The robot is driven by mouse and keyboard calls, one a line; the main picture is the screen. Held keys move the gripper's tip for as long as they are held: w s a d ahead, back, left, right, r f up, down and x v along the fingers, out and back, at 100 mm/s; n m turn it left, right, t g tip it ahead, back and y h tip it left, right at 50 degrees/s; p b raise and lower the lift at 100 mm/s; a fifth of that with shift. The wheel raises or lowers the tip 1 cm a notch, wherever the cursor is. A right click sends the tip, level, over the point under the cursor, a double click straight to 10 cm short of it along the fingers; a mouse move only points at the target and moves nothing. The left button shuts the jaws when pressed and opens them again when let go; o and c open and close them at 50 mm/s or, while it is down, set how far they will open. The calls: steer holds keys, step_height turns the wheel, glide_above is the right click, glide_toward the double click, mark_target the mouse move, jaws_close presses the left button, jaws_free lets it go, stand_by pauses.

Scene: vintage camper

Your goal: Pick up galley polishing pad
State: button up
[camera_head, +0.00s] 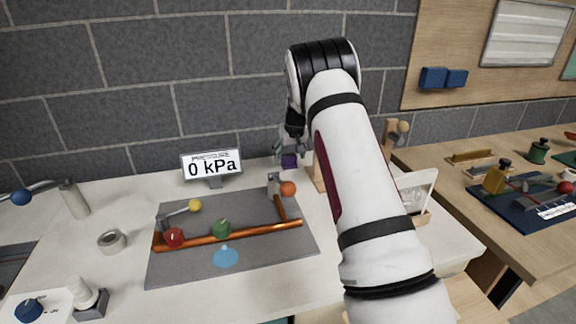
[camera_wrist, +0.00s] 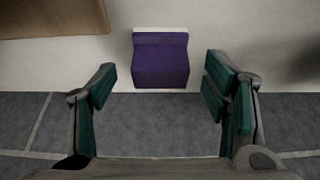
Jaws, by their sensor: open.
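A purple block with a white strip along one edge, which looks like the galley polishing pad (camera_wrist: 160,62), rests on the white worktop in the wrist view. In the head view the purple block (camera_head: 289,160) shows small near the wall, partly covered by my gripper. My gripper (camera_head: 291,150) is over the back of the worktop, close to the block. In the wrist view my gripper (camera_wrist: 163,84) is open and empty, with its green-padded fingers apart. The block lies between the lines of the fingers, just beyond the tips. No contact shows.
A grey brick wall (camera_head: 160,70) stands close behind. A wooden piece (camera_wrist: 50,18) is at the upper left of the wrist view. A grey mat (camera_head: 180,270) with copper pipe and coloured valves lies left, below a "0 kPa" display (camera_head: 211,166). A wooden stand (camera_head: 391,138) is right of my arm.

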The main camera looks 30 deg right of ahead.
steer(key=x, duration=0.2)
steer(key=shift+w+f+b, duration=0.15)
steer(key=shift+f+b, duration=0.1)
steer(key=shift+b, duration=0.05)
steer(key=shift+c, duration=0.5)
steer(key=c, duration=1.2)
steer(key=shift+o, duration=0.2)
steer(key=shift+r, duration=0.1)
